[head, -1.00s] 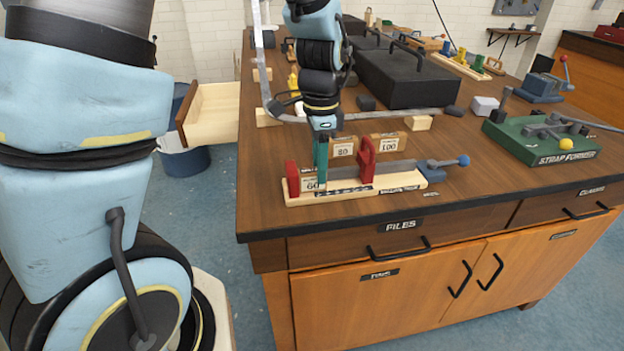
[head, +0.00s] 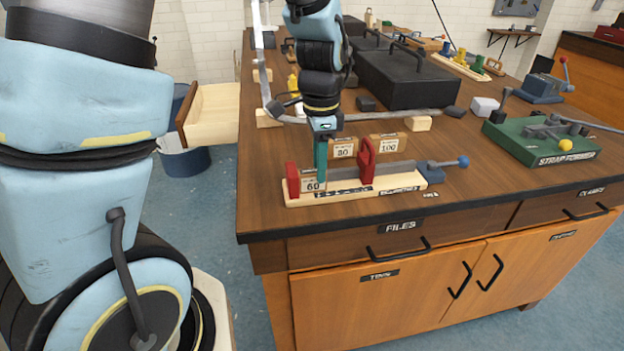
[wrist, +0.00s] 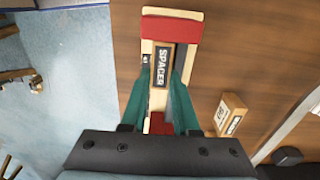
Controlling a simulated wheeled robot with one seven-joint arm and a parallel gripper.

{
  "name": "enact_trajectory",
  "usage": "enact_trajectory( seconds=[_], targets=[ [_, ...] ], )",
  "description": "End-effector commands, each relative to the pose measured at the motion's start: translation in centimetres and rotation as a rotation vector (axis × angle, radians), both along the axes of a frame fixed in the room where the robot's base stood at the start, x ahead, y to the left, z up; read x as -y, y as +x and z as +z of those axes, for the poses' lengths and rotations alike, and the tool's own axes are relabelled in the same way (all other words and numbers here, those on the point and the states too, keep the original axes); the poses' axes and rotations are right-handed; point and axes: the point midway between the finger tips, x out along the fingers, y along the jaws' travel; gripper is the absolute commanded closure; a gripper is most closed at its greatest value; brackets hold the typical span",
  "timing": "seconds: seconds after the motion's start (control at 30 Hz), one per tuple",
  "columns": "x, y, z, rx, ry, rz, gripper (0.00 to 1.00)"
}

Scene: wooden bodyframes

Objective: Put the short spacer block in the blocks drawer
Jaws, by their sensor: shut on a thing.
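The short spacer block (head: 312,186), a wooden block marked 60, sits in a clamp fixture with a pale wooden base (head: 350,195), beside its red end stop (head: 292,180). My gripper (head: 320,178) points down with its green fingers shut on this block. In the wrist view, the block (wrist: 161,66) shows its dark SPACER label between the fingertips (wrist: 162,84), next to the red stop. Its underside is hidden, so I cannot tell whether it touches the base. A pale wooden drawer (head: 212,112) stands open at the table's left side; its label is not visible.
Blocks marked 80 (head: 343,150) and 100 (head: 388,144) stand just behind the fixture. A red upright (head: 367,162) and a blue-handled clamp (head: 435,172) are to the right. A large black case (head: 408,78) lies behind. A blue bin (head: 185,160) stands below the open drawer.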

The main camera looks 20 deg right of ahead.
Motion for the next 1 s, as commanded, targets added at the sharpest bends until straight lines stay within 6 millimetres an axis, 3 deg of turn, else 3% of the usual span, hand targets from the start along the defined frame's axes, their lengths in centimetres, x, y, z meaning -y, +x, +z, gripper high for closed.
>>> enact_trajectory(
  seconds=[1.0],
  targets=[
    [1.1, -0.6, 0.1, 0.0, 0.0, 0.0, 1.0]
  ],
)
